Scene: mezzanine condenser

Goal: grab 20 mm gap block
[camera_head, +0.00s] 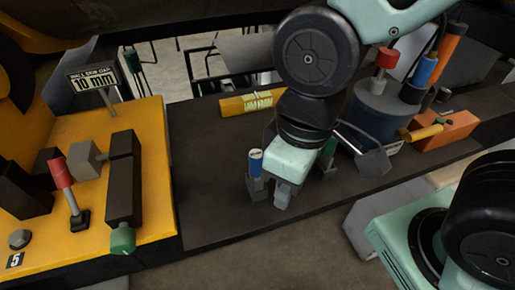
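My gripper (283,195) is at the middle of the dark bench, pointing down, its pale green body hiding much of what lies behind it. A small piece with a blue cylindrical top and a white label (255,162) stands at its left side, very close or touching. A piece with a green top (328,152) stands to its right, partly hidden. I cannot read a size on either piece, so I cannot tell which is the 20 mm gap block. The finger opening is not clear, and I cannot tell whether anything is between the fingers.
A yellow lettered bar (248,103) lies behind the gripper. A dark drum (381,108) and an orange block (446,129) stand right. The front-left bench is clear.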

